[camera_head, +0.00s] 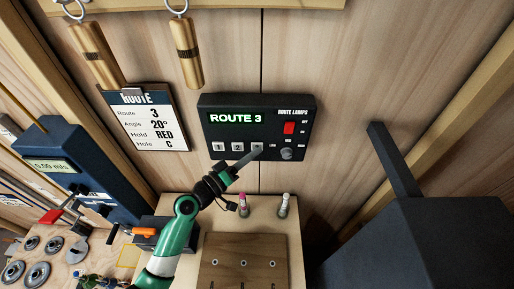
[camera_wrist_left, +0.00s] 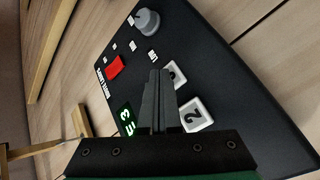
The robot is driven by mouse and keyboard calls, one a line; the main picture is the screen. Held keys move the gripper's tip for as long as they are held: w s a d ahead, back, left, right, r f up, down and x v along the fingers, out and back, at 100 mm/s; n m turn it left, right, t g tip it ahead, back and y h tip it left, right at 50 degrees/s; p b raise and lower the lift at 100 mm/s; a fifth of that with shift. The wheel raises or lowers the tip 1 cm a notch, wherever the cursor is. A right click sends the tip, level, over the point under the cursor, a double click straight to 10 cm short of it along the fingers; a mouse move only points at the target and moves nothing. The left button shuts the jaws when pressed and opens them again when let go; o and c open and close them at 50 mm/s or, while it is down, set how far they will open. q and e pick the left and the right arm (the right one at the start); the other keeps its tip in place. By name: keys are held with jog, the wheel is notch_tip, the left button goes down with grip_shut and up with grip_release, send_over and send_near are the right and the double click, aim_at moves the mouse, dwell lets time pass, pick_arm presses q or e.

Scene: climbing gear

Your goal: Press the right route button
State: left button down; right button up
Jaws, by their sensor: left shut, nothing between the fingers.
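The black control panel (camera_head: 205,128) is on the wooden wall, and its green display (camera_head: 235,118) reads ROUTE 3. A row of white route buttons sits below: button 1 (camera_head: 218,147), button 2 (camera_head: 237,147) and button 3 (camera_head: 257,146). My left gripper (camera_head: 256,153) is shut and empty, its tip at button 3. In the left wrist view, the shut fingers (camera_wrist_left: 157,75) partly cover button 3 (camera_wrist_left: 176,74), beside button 2 (camera_wrist_left: 195,114). I cannot tell whether they touch. The card (camera_head: 152,120) left of the panel lists Route 3, Angle 20°, Hold RED, Hole C. My right gripper is out of view.
A red rocker switch (camera_head: 289,128) and a grey knob (camera_head: 287,154) sit at the panel's right. Below stands a wooden board (camera_head: 225,270) with two small bottles (camera_head: 244,205) behind it. A blue device (camera_head: 75,160) is left; a dark block (camera_head: 420,235) is right.

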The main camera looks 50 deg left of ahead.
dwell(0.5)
pick_arm(q)
jog(key=shift+s+d, duration=0.5)
jog(key=s+d+p, duration=0.1)
jog(key=s+d, duration=0.2)
jog(key=shift+s+d+p, duration=0.25)
jog(key=shift+p, duration=0.15)
dwell(0.9)
